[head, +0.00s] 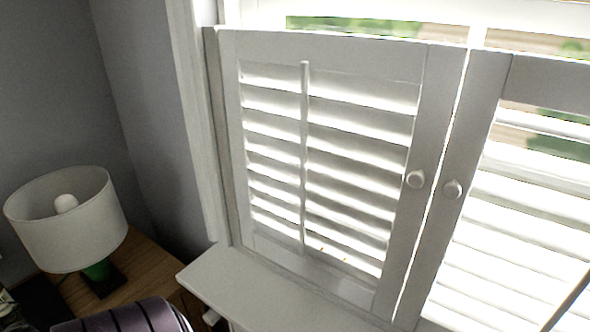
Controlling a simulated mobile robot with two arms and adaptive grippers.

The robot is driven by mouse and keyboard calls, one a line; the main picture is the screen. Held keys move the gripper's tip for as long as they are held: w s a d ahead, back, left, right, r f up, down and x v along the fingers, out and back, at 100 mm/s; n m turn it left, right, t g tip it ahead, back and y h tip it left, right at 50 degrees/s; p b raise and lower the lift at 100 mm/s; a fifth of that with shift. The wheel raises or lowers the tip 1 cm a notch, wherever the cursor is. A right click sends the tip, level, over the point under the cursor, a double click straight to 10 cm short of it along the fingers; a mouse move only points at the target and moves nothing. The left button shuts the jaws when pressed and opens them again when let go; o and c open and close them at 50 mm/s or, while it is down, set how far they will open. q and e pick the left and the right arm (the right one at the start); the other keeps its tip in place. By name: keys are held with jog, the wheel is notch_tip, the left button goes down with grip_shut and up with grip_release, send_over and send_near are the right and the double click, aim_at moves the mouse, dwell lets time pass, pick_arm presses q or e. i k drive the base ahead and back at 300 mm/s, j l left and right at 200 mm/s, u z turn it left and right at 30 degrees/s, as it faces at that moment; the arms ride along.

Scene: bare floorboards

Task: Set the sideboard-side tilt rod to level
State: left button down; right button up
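The left shutter panel (232,140), on the side of the wooden sideboard (140,262), is closed in the window frame. Its thin white tilt rod (304,150) runs upright down the louvers, left of the panel's middle. The louvers (360,148) look slanted, with bright light on them and between them; their exact angle is hard to tell. The right shutter panel (480,150) stands beside it, its louvers letting some outside view through near the top. A dark slanted rod (570,296) crosses its lower right. Neither of my grippers is in view.
A white sill (245,290) juts out below. A lamp with a white shade (75,225) stands on the sideboard. A dark purple striped object (125,317) fills the bottom left.

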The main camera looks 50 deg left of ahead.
aim_at(304, 65)
jog(key=u, duration=1.5)
